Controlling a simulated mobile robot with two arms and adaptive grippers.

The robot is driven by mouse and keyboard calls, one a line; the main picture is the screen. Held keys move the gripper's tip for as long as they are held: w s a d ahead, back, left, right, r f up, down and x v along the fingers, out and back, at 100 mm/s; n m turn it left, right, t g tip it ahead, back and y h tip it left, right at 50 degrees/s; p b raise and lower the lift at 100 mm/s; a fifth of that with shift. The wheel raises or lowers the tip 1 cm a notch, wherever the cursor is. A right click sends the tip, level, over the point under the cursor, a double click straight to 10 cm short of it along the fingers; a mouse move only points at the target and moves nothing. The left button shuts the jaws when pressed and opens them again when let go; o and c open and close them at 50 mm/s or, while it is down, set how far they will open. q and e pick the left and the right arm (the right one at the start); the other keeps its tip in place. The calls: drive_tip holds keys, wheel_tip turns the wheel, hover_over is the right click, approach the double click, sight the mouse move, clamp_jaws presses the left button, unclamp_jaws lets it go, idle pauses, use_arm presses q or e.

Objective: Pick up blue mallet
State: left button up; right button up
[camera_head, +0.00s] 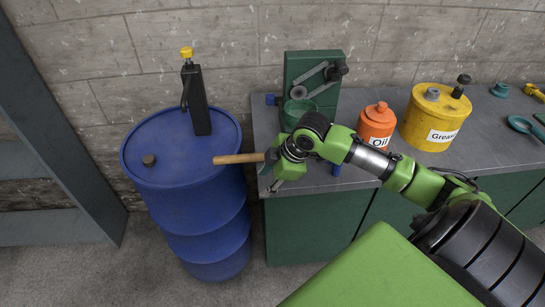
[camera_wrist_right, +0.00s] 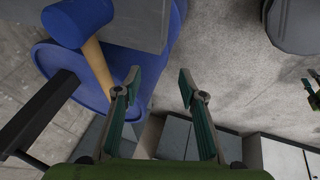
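In the right wrist view the blue mallet head (camera_wrist_right: 78,22) is at the upper left, with the handle (camera_wrist_right: 98,66) running down toward the left finger. My right gripper (camera_wrist_right: 158,92) is open, its fingers spread. The handle's lower end passes behind the left finger, and nothing is visibly gripped. I cannot tell whether finger and handle touch.
The blue barrel (camera_head: 190,190) with a black pump (camera_head: 197,100) stands left of the grey workbench (camera_head: 390,160). On the bench are a green machine (camera_head: 310,72), an orange oil can (camera_head: 376,125) and a yellow grease can (camera_head: 434,120). The wall is close behind.

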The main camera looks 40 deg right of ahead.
drive_tip(key=t, duration=0.1)
approach(257, 155)
drive_tip(key=s+d+r, duration=0.1)
drive_tip(key=d+r, duration=0.1)
drive_tip(key=p+x, duration=0.2)
drive_tip(key=x, duration=0.6)
drive_tip(key=shift+a+f, duration=0.15)
drive_tip(key=shift+a, duration=0.05)
drive_tip(key=f, duration=0.1)
drive_tip(key=w+a+f+p, duration=0.2)
drive_tip(key=shift+f, duration=0.4)
drive_tip(key=shift+w+f, duration=0.2)
drive_tip(key=shift+f, duration=0.15)
clamp_jaws()
